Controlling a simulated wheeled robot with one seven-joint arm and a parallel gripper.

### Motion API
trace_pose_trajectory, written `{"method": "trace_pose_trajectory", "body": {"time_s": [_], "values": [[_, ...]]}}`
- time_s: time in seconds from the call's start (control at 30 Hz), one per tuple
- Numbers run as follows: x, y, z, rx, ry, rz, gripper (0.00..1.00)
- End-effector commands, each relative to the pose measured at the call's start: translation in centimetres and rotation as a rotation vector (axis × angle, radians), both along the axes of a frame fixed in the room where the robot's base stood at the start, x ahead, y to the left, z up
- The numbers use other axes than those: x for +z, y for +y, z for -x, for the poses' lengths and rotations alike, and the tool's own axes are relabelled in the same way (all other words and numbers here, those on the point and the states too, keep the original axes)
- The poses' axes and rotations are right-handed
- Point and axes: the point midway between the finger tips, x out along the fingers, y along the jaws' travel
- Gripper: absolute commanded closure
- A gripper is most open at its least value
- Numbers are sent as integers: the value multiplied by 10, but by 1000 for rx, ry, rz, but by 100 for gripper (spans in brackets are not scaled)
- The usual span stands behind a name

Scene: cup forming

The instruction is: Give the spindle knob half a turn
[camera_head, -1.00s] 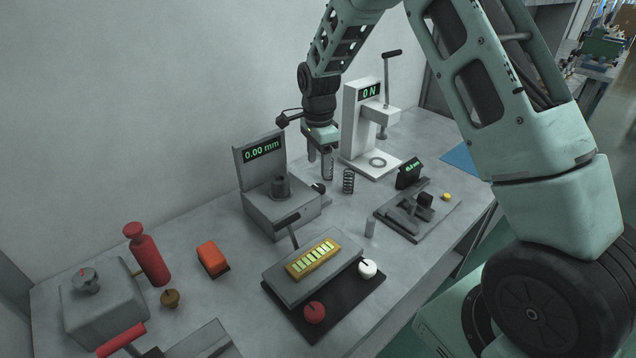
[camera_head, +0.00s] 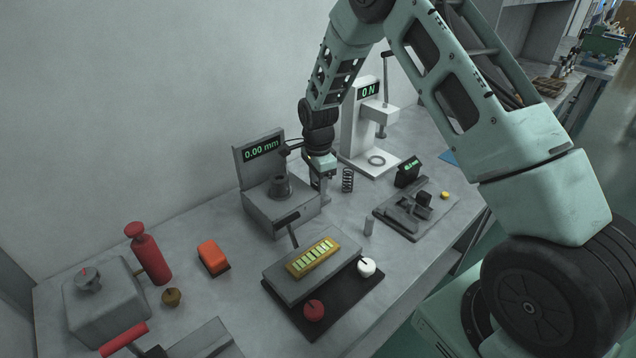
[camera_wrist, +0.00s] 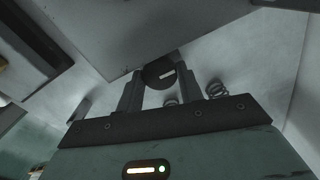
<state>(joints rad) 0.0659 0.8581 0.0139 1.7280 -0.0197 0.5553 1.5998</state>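The spindle knob (camera_wrist: 158,73) is a dark round knob with a white mark lying nearly level, on the side of the grey gauge block (camera_head: 268,212) with the 0.00 mm display. In the wrist view it shows between the two fingertips of my gripper (camera_wrist: 159,80). The fingers stand apart, one on each side of it; I cannot tell whether they touch it. In the head view my gripper (camera_head: 323,188) points down at the block's right side and hides most of the knob.
A coil spring (camera_head: 348,180) stands close right of my gripper. Behind it is a white press (camera_head: 357,130) reading 0 N. A plate with a gold strip (camera_head: 313,258) lies nearer.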

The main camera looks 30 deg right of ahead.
Motion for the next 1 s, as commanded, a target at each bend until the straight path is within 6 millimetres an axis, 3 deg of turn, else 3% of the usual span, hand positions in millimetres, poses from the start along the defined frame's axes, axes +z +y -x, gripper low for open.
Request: {"method": "trace_pose_trajectory", "body": {"time_s": [0.47, 1.0], "values": [[0, 0, 0, 92, 0, 0, 86], [1, 0, -1, 497, 0, 0, 86]]}}
